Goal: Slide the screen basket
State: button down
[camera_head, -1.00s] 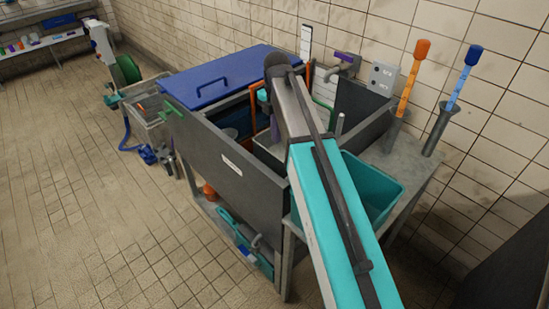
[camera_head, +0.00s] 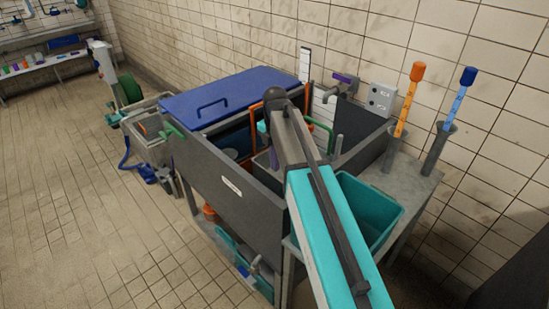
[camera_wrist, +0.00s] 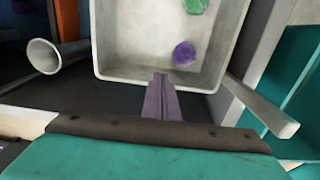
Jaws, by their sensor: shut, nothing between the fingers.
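The light grey screen basket (camera_wrist: 108,45) fills the upper middle of the wrist view, its near wall facing me. A purple lump (camera_wrist: 184,53) and a green lump (camera_wrist: 194,5) lie inside it. My gripper (camera_wrist: 161,78) is shut and empty, its purple fingers pointing at the basket's near wall. The fingertips overlap that wall in the picture; I cannot tell whether they touch it. In the head view, a small part of the basket (camera_head: 264,168) shows inside the dark grey trough (camera_head: 225,180). My arm hides much of it.
A grey funnel-shaped pipe end (camera_wrist: 43,56) is left of the basket and a grey bar (camera_wrist: 262,108) is right of it. A teal bin (camera_head: 372,200) stands right of my arm. A blue lid (camera_head: 232,95) covers the trough's far end. Open floor lies left.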

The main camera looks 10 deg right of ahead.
aim_at(275, 184)
jog(key=shift+f+p, duration=1.15)
jog(key=shift+f, duration=4.05)
notch_tip(275, 184, down, 10)
jog(key=b, duration=0.4)
jog(key=shift+r, duration=0.1)
jog(key=shift+r, duration=6.9)
